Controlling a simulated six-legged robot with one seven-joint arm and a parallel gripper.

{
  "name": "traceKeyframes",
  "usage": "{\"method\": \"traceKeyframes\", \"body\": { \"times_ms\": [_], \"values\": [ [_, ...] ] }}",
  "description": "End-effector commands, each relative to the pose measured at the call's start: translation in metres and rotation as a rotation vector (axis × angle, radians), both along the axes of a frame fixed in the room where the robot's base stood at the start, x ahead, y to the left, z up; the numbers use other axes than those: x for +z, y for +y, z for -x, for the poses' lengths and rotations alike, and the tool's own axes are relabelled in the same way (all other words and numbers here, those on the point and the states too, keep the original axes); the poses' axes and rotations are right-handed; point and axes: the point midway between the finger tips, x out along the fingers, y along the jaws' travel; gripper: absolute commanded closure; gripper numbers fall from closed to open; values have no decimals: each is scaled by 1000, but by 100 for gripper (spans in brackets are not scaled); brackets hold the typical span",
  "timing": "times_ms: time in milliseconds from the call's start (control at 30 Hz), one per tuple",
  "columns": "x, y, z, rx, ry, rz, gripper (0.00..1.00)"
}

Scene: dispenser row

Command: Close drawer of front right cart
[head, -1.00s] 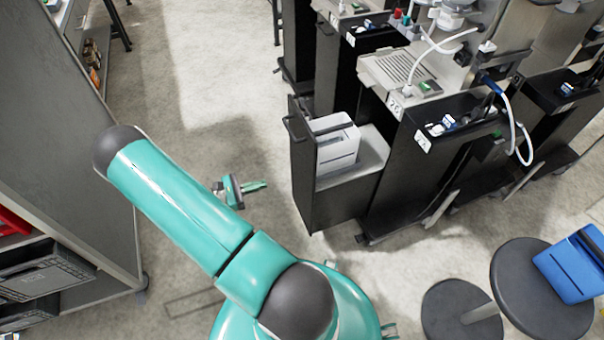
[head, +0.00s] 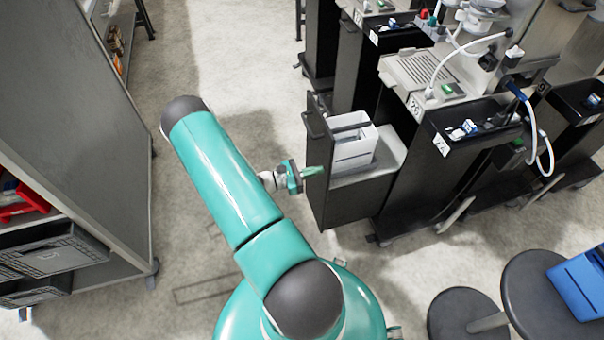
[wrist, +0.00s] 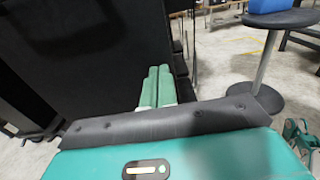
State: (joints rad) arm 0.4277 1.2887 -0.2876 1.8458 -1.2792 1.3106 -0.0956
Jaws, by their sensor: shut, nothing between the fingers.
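The front cart (head: 440,165) is a dark cabinet with a grey top and a label that looks like 25. Its tall drawer (head: 318,165) is pulled out to the left, with a dark front panel, a handle on it and a white box (head: 350,142) inside. In the wrist view the two green fingers (wrist: 157,88) lie together, pointing along the dark panel (wrist: 90,60). I cannot tell whether the fingertips touch the panel.
A grey shelf unit (head: 75,90) with bins stands on the left. A round black stool (head: 540,290) with a blue item (head: 580,285) is at the lower right. More carts stand behind. The floor (head: 225,60) between shelf and carts is clear.

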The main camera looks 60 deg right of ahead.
Motion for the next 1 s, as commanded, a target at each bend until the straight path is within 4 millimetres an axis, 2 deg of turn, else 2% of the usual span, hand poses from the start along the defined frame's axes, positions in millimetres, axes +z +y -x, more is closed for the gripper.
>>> {"method": "traceKeyframes", "body": {
  "times_ms": [667, 867, 1000],
  "values": [
    [0, -12, 12, -1, 1, 1, 100],
    [1, -33, 33, 0, 3, 1, 100],
    [1, -56, 57, -1, 4, 2, 100]
  ]
}}
